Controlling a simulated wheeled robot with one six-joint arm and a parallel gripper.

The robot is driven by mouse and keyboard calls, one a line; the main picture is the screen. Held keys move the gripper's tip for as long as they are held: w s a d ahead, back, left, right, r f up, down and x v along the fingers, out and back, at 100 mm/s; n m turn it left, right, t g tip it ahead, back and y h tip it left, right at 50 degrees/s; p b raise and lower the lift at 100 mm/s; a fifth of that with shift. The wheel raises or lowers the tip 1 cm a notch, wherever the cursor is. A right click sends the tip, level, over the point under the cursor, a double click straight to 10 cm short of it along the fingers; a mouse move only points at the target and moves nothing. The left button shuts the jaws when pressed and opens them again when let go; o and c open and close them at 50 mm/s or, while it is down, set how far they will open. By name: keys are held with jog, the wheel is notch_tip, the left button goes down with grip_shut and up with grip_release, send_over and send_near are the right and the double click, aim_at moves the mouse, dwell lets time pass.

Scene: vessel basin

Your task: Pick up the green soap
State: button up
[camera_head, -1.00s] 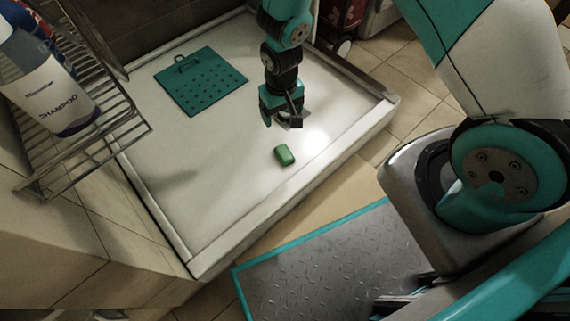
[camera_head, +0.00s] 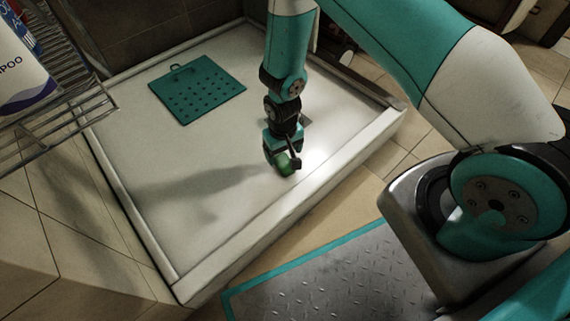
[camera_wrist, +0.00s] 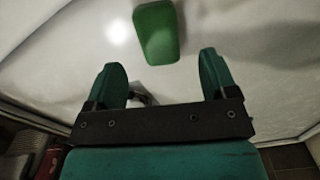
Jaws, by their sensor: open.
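The green soap (camera_head: 285,167) lies on the floor of the white basin (camera_head: 225,225), near its front edge. My gripper (camera_head: 284,163) is right over the soap in the head view and partly covers it. In the wrist view the soap (camera_wrist: 157,33) lies beyond the fingertips, centred between the two fingers. The fingers of my gripper (camera_wrist: 160,70) are apart, with nothing between them. I cannot tell the exact height of the fingertips above the soap.
A teal perforated mat (camera_head: 197,89) lies at the back left of the basin. A wire rack (camera_head: 65,100) with a shampoo bottle (camera_head: 20,70) stands at the left. The basin has a raised rim (camera_head: 240,242). Its floor left of the soap is clear.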

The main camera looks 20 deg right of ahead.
aim_at(284, 161)
notch_tip(284, 161, down, 5)
jog(key=b, duration=0.3)
jog(key=shift+b, duration=0.3)
jog(key=shift+r, duration=0.15)
jog(key=shift+c, duration=0.3)
jog(key=c, duration=1)
jog(key=shift+o, duration=0.2)
